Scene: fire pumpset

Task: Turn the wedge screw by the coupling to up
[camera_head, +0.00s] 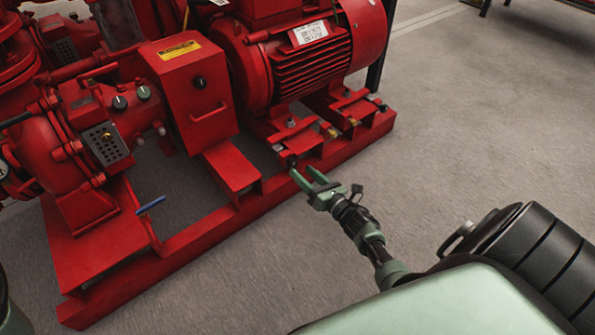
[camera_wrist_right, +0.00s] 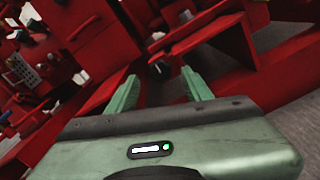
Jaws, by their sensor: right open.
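A small dark screw head (camera_head: 291,161), which I take for the wedge screw, sits at the near edge of the red base frame, below the motor's end by the coupling box (camera_head: 200,95). Its turned angle is too small to tell. My right gripper (camera_head: 304,172) is open, with its green fingers pointing at this screw from the near side. In the right wrist view a dark knob (camera_wrist_right: 158,69) shows between and beyond the two open fingers (camera_wrist_right: 160,84). I cannot tell whether the fingers touch it. My left gripper is not in view.
The red motor (camera_head: 305,65) stands behind the screw. Brass and grey bolts (camera_head: 325,128) sit on the motor feet nearby. A blue-handled lever (camera_head: 150,206) juts from the frame at left.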

